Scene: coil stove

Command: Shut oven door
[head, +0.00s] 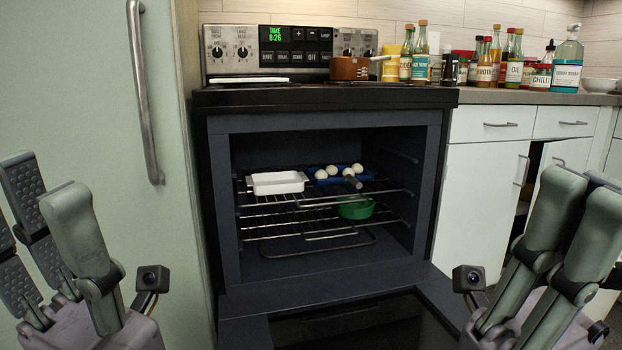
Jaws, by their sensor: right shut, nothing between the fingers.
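The oven (216,200) stands in the middle of the head view, its cavity exposed. Its door (245,332) is folded down open at the bottom, with a dark glass panel; its near part runs out of the frame. My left gripper (52,195) is at the lower left, fingers spread and empty, in front of the green fridge. My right gripper (588,190) is at the lower right, fingers close together and shut with nothing held, right of the door. Neither gripper appears to touch the door.
Inside, racks hold a white dish (277,183), a blue tray (325,181) with several white round items, and a green pan (356,209). The fridge (85,110) borders the oven's left. White cabinets (480,190) stand right, one door ajar. A copper pot (349,68) sits on the stove.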

